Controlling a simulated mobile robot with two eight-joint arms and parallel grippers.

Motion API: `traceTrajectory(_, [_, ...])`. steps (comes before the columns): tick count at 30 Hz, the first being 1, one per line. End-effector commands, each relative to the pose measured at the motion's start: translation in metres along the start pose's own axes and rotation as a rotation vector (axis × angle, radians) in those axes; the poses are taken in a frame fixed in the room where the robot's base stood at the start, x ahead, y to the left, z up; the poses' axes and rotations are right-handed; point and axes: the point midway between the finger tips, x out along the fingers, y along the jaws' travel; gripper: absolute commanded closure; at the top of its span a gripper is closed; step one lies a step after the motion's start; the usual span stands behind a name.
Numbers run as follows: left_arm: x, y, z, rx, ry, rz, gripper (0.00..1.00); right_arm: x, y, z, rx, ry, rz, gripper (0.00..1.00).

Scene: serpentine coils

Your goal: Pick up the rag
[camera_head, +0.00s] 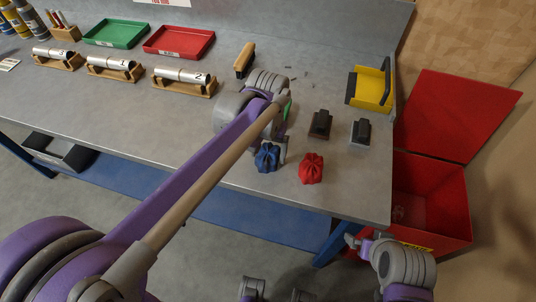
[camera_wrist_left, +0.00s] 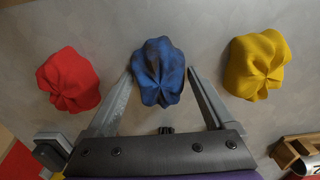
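A crumpled blue rag (camera_head: 267,157) lies on the grey workbench near its front edge. In the left wrist view the blue rag (camera_wrist_left: 158,72) is between the tips of my left gripper (camera_wrist_left: 160,76); the fingers are spread, one on each side. In the head view my left gripper (camera_head: 276,152) is partly hidden by its own arm. A red rag (camera_head: 311,168) lies to the right of the blue one and also shows in the left wrist view (camera_wrist_left: 68,80). A yellow rag (camera_wrist_left: 257,64) shows only in the left wrist view. My right gripper (camera_head: 354,241) is low, beyond the bench's front edge.
Two dark blocks (camera_head: 320,124) (camera_head: 361,131) and a yellow holder (camera_head: 371,89) stand right of my left gripper. A brush (camera_head: 244,60), trays (camera_head: 180,41) and numbered cylinders on wooden stands (camera_head: 184,82) are farther back. An open red bin (camera_head: 432,195) stands right of the bench.

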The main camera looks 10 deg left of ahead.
Motion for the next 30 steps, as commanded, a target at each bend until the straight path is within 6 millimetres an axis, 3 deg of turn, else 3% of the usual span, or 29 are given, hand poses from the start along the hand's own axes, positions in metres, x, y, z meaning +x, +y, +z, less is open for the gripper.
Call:
traceTrajectory(1, [0.000,0.000,0.000,0.000,0.000,0.000,0.23,0.000,0.000,0.000,0.000,0.000,0.000,0.00])
traceTrajectory(10, [0.000,0.000,0.000,0.000,0.000,0.000,0.77,0.000,0.000,0.000,0.000,0.000,0.000,0.00])
traceTrajectory(20, [-0.010,0.000,0.000,0.000,0.000,0.000,0.77,-0.001,0.000,-0.001,0.000,0.001,0.000,0.00])
traceTrajectory(30, [-0.076,0.000,0.000,0.000,0.000,0.000,0.77,-0.006,0.000,-0.005,0.000,0.003,0.000,0.00])
